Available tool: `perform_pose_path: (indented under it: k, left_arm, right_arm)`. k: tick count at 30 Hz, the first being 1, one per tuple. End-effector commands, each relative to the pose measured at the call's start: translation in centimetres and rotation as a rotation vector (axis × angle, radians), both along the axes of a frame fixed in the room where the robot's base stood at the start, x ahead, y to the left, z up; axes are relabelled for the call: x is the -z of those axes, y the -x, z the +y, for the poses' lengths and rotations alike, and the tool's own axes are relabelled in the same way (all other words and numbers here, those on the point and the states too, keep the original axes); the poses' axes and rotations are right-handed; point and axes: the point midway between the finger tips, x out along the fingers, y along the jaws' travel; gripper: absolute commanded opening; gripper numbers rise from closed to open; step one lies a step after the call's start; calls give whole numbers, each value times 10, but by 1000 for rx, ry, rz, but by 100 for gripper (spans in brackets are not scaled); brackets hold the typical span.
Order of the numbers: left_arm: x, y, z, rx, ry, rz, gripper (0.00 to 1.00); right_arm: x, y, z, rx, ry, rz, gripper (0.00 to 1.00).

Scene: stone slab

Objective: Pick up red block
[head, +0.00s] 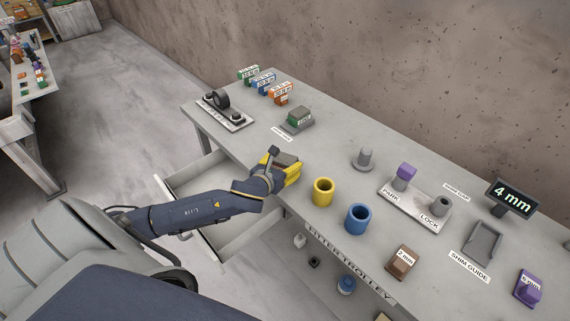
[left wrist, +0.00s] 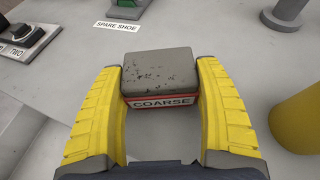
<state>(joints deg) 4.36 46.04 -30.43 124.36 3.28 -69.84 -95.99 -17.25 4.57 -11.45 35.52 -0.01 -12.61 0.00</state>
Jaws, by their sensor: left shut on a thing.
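The red block (left wrist: 160,86) shows between my left gripper's fingers in the left wrist view. It has a speckled grey upper part and a red lower part with a label reading "COARSE". My left gripper (head: 283,170) has its yellow fingers shut on the block's two sides; they also show in the left wrist view (left wrist: 161,105). In the head view only the block's grey top (head: 287,158) shows clearly, near the slab's front edge. I cannot tell whether the block is clear of the slab. My right gripper is not in view.
A yellow cup (head: 323,193) and a blue cup (head: 358,220) stand right of my left gripper. Behind it are a green-topped block on a grey shoe (head: 298,119) and several labelled blocks. The PARK/LOCK plate (head: 415,207) is farther right. An open drawer (head: 190,178) lies below the front edge.

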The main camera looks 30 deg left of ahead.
Motion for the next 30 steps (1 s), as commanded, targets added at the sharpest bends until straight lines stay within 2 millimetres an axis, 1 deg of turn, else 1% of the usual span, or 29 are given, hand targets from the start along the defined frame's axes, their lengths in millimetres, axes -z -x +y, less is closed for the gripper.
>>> perform_pose_path:
  k: [1,6,7,14,19,23,26,30]
  left_arm:
    - [0,0,0,0,0,0,51]
    - [0,0,0,0,0,-1,31]
    - [-1,0,0,0,0,-2,29]
    - [-2,0,0,0,0,-2,29]
    - [-8,-1,0,0,0,-4,29]
    - [-21,-1,1,0,-2,-5,29]
    - [-36,-1,0,1,0,-6,29]
    - [-66,-1,0,1,-2,-9,29]
  right_arm:
    - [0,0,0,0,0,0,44]
    - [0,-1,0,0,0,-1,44]
    - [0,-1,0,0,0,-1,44]
    - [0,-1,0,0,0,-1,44]
    - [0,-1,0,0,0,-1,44]
    - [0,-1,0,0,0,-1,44]
    - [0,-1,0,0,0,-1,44]
    - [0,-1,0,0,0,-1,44]
